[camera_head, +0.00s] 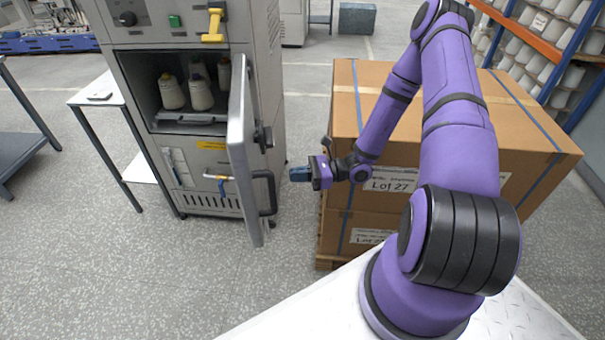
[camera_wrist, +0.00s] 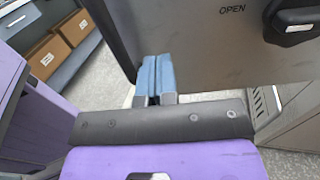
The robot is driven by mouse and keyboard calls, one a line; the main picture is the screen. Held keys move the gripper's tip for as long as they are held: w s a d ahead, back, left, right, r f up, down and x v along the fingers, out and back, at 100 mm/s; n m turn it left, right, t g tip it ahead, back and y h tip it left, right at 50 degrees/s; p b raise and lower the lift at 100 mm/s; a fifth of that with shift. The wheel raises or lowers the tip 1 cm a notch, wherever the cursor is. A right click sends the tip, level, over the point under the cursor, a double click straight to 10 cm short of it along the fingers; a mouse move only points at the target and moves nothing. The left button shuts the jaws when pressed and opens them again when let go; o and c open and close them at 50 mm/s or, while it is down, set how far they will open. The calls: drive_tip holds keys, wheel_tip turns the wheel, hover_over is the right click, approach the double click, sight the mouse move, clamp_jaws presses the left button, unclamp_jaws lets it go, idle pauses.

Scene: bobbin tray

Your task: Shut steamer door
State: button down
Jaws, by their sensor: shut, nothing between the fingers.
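The steamer (camera_head: 180,35) is a grey cabinet at the left in the head view. Its chamber is open, with several pale yarn cones (camera_head: 200,95) inside on a tray (camera_head: 190,119). The steamer door (camera_head: 241,150) stands swung out toward me, nearly edge-on, with a black handle (camera_head: 268,190) on its outer face. My gripper (camera_head: 293,174) is shut and empty, just right of the door's outer side. In the wrist view the blue fingertips (camera_wrist: 156,75) lie together in front of the grey door panel (camera_wrist: 215,55), marked OPEN, near its edge. I cannot tell whether they touch it.
Large cardboard boxes (camera_head: 350,120) on a pallet stand right of the steamer, behind and beneath my arm. A small side table (camera_head: 95,98) stands left of it. Shelves of cones (camera_head: 560,35) are at the far right. The floor before the steamer is clear.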

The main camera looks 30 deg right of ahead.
drive_tip(key=x, duration=0.9)
drive_tip(key=shift+a, duration=0.3)
drive_tip(key=shift+w, duration=0.1)
